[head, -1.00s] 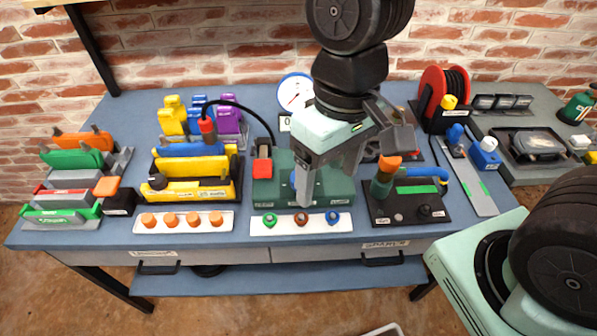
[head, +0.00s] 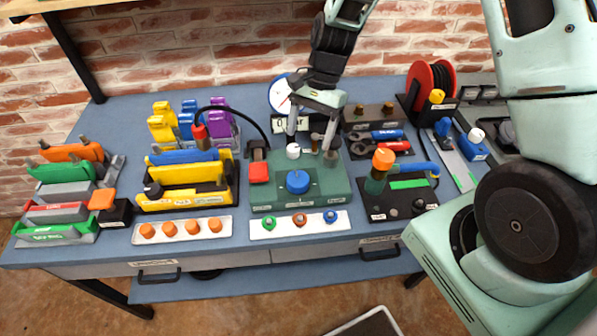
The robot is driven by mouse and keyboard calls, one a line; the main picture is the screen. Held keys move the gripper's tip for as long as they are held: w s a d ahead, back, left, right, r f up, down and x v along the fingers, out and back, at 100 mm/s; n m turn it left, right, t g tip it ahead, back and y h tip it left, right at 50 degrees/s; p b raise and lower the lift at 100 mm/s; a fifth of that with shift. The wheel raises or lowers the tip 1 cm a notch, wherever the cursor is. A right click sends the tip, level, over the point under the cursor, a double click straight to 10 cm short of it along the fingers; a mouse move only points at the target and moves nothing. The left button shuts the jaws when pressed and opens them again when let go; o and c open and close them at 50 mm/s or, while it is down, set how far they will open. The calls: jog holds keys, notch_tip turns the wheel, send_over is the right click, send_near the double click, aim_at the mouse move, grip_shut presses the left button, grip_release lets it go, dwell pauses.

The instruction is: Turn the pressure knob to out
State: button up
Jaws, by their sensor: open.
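A dark green block (head: 335,190) stands on the bench with a large round blue knob (head: 298,182) on its front part. A small white knob (head: 293,151) rises at its back. I cannot read a label that says which knob is the pressure knob. My gripper (head: 311,144) is open, fingers pointing down, over the back edge of the block. Its left finger is just above or behind the white knob; contact cannot be told. A small brown post (head: 315,140) shows between the fingers. The blue knob is uncovered, in front of the gripper.
A round dial gauge (head: 281,95) stands behind, partly hidden by my gripper. An orange-topped torch-like tool (head: 381,163) stands to the right. A white strip with coloured fittings (head: 282,224) lies in front.

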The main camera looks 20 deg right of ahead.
aim_at(298, 177)
jog(key=p+x, duration=0.2)
jog(key=x, duration=1)
jog(key=c, duration=1)
